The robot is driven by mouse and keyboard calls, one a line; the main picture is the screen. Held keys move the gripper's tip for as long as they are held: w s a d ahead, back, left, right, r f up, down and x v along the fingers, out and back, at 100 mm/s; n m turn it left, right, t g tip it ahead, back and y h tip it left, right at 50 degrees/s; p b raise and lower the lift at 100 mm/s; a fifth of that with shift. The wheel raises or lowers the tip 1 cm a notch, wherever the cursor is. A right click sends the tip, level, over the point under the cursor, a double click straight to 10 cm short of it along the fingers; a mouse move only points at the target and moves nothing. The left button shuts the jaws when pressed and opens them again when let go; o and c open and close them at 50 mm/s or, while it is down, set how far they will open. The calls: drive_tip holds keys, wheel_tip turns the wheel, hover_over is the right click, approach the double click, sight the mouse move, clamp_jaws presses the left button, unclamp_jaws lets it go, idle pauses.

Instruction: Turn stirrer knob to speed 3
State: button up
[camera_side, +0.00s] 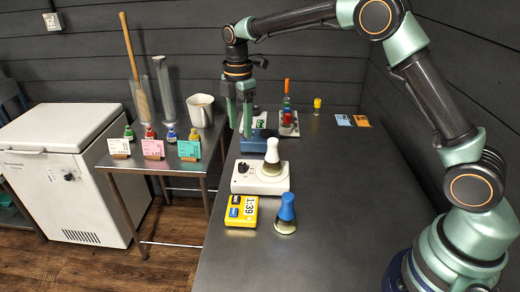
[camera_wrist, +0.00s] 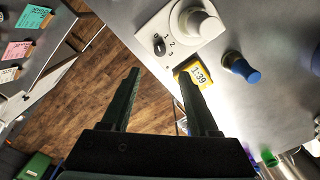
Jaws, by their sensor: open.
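The white stirrer (camera_side: 262,186) stands near the left edge of the grey bench with a white-topped vessel (camera_side: 272,157) on it. Its black knob (camera_side: 243,167) is at the upper left of its top. In the wrist view the stirrer (camera_wrist: 150,25) is at the top, and small numerals 1, 2 and 3 show beside the knob (camera_wrist: 159,46). I cannot tell which numeral the knob points to. My gripper (camera_side: 239,118) is open and empty, above the bench's left edge and beyond the stirrer. In the wrist view its fingers (camera_wrist: 157,80) are apart, clear of the knob.
A yellow timer (camera_side: 241,210) reading 1:39 and a blue-topped vessel (camera_side: 286,212) stand in front of the stirrer. A blue device (camera_side: 252,143) stands behind it. A side table (camera_side: 185,156) with cards and small bottles is at left.

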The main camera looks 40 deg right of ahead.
sight(242, 164)
wheel_tip(242, 164, down, 12)
drive_tip(key=shift+r, duration=0.1)
idle(0.4)
clamp_jaws()
